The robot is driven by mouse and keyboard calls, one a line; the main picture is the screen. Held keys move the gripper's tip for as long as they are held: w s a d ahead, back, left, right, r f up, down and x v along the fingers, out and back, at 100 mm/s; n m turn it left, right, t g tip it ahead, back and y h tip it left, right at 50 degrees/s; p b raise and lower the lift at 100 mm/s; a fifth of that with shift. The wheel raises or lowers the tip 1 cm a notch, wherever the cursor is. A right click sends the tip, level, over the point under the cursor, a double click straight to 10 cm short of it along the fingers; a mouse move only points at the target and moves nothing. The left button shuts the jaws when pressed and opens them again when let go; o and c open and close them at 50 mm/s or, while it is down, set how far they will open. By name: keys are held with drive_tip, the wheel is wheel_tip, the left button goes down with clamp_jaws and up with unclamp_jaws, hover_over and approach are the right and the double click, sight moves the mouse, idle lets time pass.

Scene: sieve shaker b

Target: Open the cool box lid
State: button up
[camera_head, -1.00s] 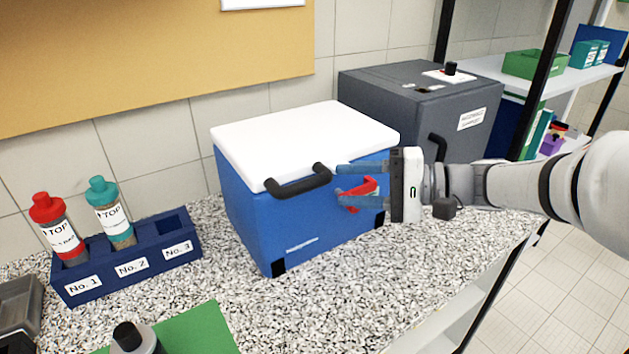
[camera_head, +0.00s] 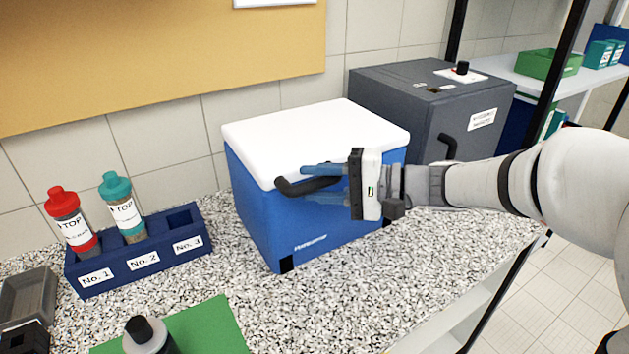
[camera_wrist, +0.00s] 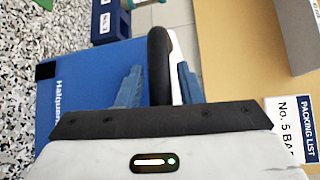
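The cool box (camera_head: 265,205) is blue and stands on the speckled counter. Its white lid (camera_head: 315,135) lies flat and closed on top. A black handle (camera_head: 292,187) runs along the lid's front edge; it also shows in the wrist view (camera_wrist: 158,60). My gripper (camera_head: 325,183) is at the handle, coming from the right. In the wrist view my two blue fingers stand apart on either side of the handle, with gaps between finger and handle, so the gripper is open around it. In the head view the fingers and palm hide the handle's right part.
A blue rack (camera_head: 140,262) with a red-capped bottle (camera_head: 72,222) and a teal-capped bottle (camera_head: 122,208) stands at left. A grey cabinet (camera_head: 420,95) stands close behind the box at right. A green mat (camera_head: 205,325) lies in front. The wall is behind.

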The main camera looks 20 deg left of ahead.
clamp_jaws()
